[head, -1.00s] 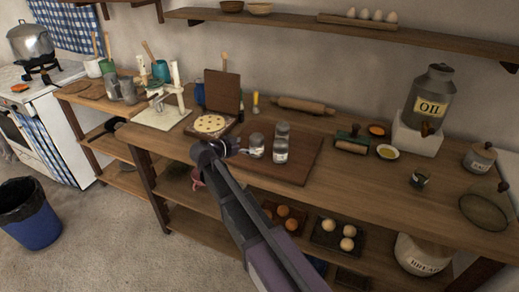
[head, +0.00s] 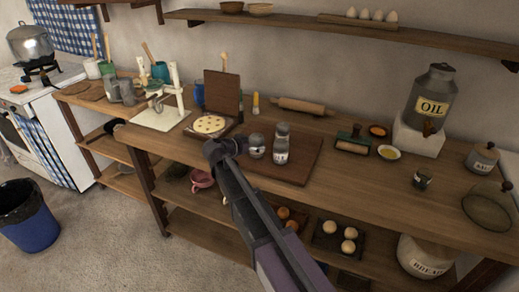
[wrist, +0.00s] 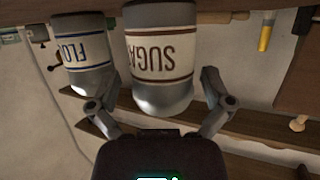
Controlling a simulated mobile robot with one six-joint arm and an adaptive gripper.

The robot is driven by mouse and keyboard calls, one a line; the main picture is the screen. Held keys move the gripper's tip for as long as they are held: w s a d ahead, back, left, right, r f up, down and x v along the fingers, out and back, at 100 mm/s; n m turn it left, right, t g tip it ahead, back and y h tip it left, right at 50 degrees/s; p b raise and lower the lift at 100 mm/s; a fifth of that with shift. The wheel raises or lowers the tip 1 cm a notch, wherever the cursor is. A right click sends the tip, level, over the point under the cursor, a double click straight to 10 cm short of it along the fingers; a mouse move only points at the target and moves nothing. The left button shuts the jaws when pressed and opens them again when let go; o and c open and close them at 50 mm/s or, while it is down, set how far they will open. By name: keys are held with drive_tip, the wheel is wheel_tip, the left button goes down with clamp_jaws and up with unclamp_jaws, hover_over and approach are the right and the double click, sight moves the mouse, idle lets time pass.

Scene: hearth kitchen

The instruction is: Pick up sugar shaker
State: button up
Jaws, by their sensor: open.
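The sugar shaker (head: 257,146), a grey jar with a cream band, stands on a dark wooden board (head: 300,165) on the counter. In the wrist view, which is upside down, the sugar shaker (wrist: 162,50) is large, with SUGA readable on its label. My gripper (head: 240,147) is close to it on its left side. The wrist view shows my gripper (wrist: 162,104) open, one finger on each side of the shaker; contact cannot be told. The shaker's base is cut off in that view.
A flour shaker (wrist: 82,52) stands close beside it, also in the head view (head: 281,145). A rolling pin (head: 303,106) lies behind.

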sight(255, 136)
drive_tip(key=shift+w+d+f, duration=0.15)
drive_tip(key=shift+w+d, duration=0.15)
idle(0.4)
drive_tip(key=c, duration=1.1)
drive_tip(key=shift+o, duration=0.2)
drive_tip(key=shift+r, duration=0.2)
wheel_tip(255, 136, up, 3)
drive_tip(key=p, duration=0.3)
drive_tip(key=s+a+p, duration=0.1)
drive_tip(key=s+a, duration=0.1)
drive_tip(key=s, duration=0.5)
drive_tip(key=s+a+r+p, duration=0.1)
drive_tip(key=s+a, duration=0.2)
drive_tip(key=s, duration=0.5)
drive_tip(key=shift+a+r, duration=0.25)
drive_tip(key=shift+r, duration=0.05)
